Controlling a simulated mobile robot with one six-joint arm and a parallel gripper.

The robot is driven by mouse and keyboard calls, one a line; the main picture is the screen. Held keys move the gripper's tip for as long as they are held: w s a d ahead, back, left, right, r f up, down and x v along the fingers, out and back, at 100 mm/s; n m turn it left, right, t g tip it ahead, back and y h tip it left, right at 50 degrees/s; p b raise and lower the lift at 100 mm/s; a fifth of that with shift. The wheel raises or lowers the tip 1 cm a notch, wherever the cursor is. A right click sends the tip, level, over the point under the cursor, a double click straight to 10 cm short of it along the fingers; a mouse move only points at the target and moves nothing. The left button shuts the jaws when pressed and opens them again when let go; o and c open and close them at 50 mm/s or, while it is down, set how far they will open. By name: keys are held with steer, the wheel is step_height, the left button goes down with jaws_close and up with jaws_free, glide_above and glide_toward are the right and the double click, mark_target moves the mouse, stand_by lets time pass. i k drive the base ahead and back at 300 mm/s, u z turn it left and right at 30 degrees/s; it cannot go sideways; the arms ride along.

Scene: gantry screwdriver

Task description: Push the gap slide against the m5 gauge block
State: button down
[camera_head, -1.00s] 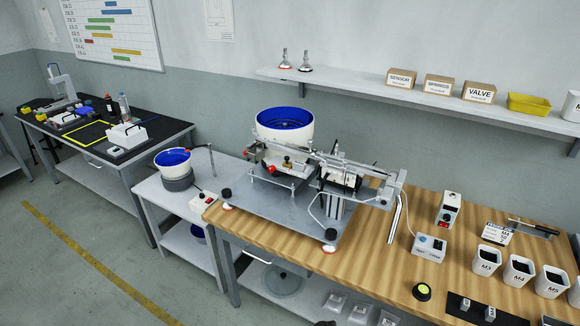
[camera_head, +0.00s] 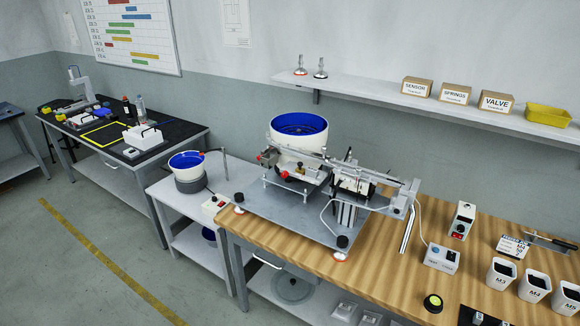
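The screw-feeding machine (camera_head: 345,185), with rails and small metal parts, stands on a grey plate (camera_head: 270,215) on the wooden bench. I cannot single out the gap slide among its parts at this size. A black mat (camera_head: 466,317) is cut off by the bottom edge. Small pale blocks (camera_head: 478,318) on it are mostly cropped. Their labels cannot be read, so I cannot tell which is the m5 gauge block. My gripper is not in view.
Cups marked M3 (camera_head: 500,273), M4 (camera_head: 534,286) and M5 (camera_head: 565,299) stand at the right. The wooden top left of the button (camera_head: 385,270) is clear.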

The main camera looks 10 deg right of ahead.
mark_target(300, 170)
steer(key=u, duration=0.7)
steer(key=k, duration=0.7)
steer(key=u, duration=0.5)
steer(key=i, duration=1)
steer(key=u, duration=0.05)
